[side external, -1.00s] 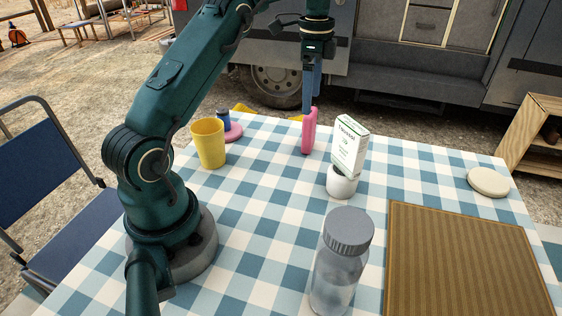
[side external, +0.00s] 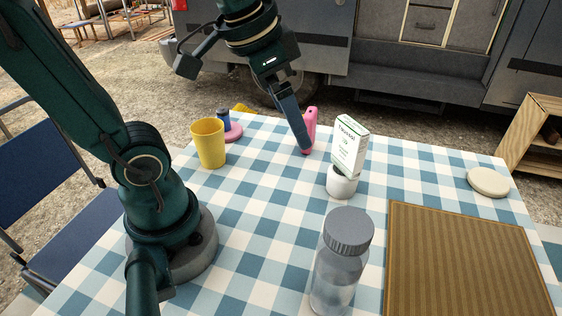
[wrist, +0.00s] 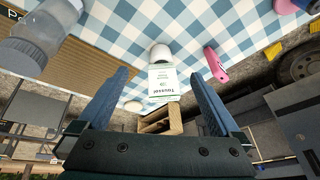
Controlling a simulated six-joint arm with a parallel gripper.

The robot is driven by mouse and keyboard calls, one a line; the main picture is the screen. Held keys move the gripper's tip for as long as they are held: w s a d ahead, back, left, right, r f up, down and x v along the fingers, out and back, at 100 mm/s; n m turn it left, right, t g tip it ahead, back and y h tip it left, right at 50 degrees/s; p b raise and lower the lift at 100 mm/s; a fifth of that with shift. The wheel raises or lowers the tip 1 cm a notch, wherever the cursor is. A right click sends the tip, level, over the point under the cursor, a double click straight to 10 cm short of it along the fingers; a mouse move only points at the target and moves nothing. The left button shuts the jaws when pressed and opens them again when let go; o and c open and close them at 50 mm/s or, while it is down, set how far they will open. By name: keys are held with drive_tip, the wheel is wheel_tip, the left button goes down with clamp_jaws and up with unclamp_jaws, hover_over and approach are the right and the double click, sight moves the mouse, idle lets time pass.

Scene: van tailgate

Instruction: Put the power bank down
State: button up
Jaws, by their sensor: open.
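The pink, rounded slab that looks like the power bank (side external: 312,124) stands on edge on the checked tablecloth near the far edge. In the wrist view the power bank (wrist: 215,66) lies outside my fingers, just past the tip of the right-hand one. My gripper (side external: 304,150) is tilted, with its blue-grey fingers partly in front of the power bank in the side view. In the wrist view my gripper (wrist: 163,76) is open, its fingers wide apart with nothing held between them.
A yellow cup (side external: 209,143), a clear grey-lidded bottle (side external: 338,270), a brown ribbed mat (side external: 465,260) and a beige disc (side external: 488,181) are around. The left-centre cloth is clear.

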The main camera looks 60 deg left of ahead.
drive_tip(key=s+d+f+n+t, duration=0.1)
drive_tip(key=s+d+f, duration=0.1)
drive_tip(key=s+f, duration=0.1)
drive_tip(key=shift+s+f+n, duration=0.2)
drive_tip(key=shift+s+n, duration=0.2)
drive_tip(key=shift+s, duration=0.5)
